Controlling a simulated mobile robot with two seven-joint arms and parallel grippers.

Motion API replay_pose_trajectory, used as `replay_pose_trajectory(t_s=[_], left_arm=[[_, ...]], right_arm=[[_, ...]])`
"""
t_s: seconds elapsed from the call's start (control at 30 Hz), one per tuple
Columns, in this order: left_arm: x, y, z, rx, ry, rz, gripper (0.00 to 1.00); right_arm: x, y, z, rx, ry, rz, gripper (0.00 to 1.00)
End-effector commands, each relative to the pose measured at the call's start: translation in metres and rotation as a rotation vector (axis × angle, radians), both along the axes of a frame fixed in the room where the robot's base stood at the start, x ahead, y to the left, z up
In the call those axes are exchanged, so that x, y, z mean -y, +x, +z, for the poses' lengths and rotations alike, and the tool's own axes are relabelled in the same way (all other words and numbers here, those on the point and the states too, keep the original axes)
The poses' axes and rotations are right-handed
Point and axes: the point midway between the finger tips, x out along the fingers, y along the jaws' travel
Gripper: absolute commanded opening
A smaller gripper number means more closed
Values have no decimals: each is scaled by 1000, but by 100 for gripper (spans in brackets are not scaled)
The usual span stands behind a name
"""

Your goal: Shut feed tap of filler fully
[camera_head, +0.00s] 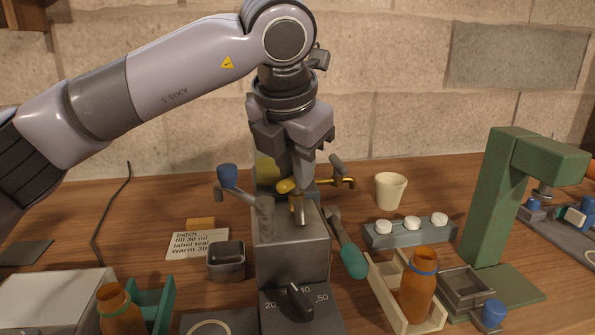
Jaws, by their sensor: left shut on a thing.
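The filler (290,255) is a grey box with a numbered dial (296,300) on its lower front. At its top back is a brass tap (338,181), which I take for the feed tap, with a yellow part (287,186) right at my fingers. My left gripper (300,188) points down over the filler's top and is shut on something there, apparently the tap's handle. The fingers and the filler's head hide much of the tap, so its exact angle cannot be told. My right gripper is not in view.
A blue-knobbed lever (228,176) stands left of the filler, and a teal-handled lever (352,260) slants at its right. An amber bottle (418,285) stands in a wooden rack. A cream cup (390,190), a rack of white caps (410,233) and a green press (490,200) are further right.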

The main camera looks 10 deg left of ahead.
Motion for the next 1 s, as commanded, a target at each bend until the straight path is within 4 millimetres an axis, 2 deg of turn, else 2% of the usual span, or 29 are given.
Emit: replay_pose_trajectory(t_s=[0.27,0.6,1.0], left_arm=[[-3,1,1,1,-4,-261,0],[-5,1,3,1,-4,-555,0],[-7,2,2,3,-1,-755,0]], right_arm=[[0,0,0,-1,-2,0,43],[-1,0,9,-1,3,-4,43],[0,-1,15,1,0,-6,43]])
